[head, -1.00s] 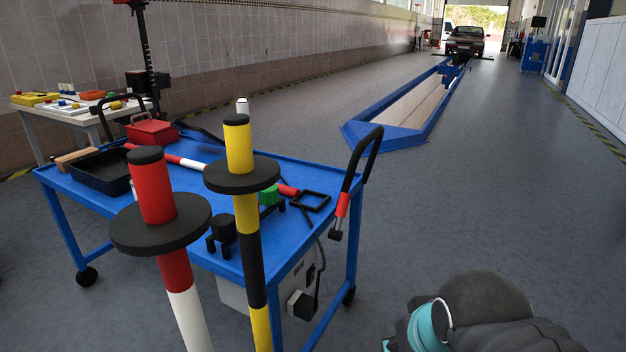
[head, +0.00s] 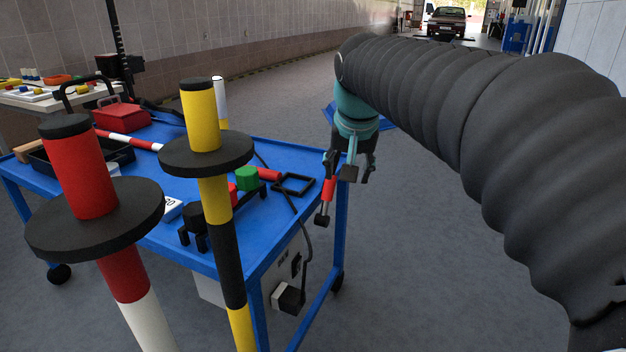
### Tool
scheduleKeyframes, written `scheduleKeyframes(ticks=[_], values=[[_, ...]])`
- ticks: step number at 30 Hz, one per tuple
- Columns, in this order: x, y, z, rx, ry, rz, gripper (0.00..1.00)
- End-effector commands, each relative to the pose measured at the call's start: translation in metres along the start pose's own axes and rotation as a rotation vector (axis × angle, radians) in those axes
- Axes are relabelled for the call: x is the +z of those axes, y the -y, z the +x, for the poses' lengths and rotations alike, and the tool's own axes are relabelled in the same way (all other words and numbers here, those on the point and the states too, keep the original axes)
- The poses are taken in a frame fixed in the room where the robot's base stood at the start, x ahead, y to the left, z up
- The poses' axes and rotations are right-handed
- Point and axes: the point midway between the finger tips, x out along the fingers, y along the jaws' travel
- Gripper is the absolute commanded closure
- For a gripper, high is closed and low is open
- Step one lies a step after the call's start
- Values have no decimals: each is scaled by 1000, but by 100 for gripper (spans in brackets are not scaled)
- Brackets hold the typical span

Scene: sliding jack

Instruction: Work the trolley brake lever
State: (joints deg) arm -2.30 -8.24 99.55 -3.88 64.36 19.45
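The blue trolley (head: 262,240) stands at left and centre.
A red-white post (head: 80,180) and a yellow-black post (head: 199,115), each with a black disc, stand in front of the trolley. A black tray, red box (head: 121,116), green block (head: 247,178) and black frame (head: 294,184) lie on top. Floor right of the trolley is open.

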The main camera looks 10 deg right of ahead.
Motion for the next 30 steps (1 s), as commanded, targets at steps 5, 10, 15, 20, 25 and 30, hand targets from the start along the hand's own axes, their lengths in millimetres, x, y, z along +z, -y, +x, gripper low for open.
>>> scheduleKeyframes(ticks=[5,10,15,20,25,30], values=[[-49,18,24,17,11,68,44],[-80,29,41,30,17,117,44],[-95,35,50,37,19,143,44],[-98,36,59,38,19,150,44],[-96,34,83,39,21,149,44],[-95,33,115,39,21,149,44]])
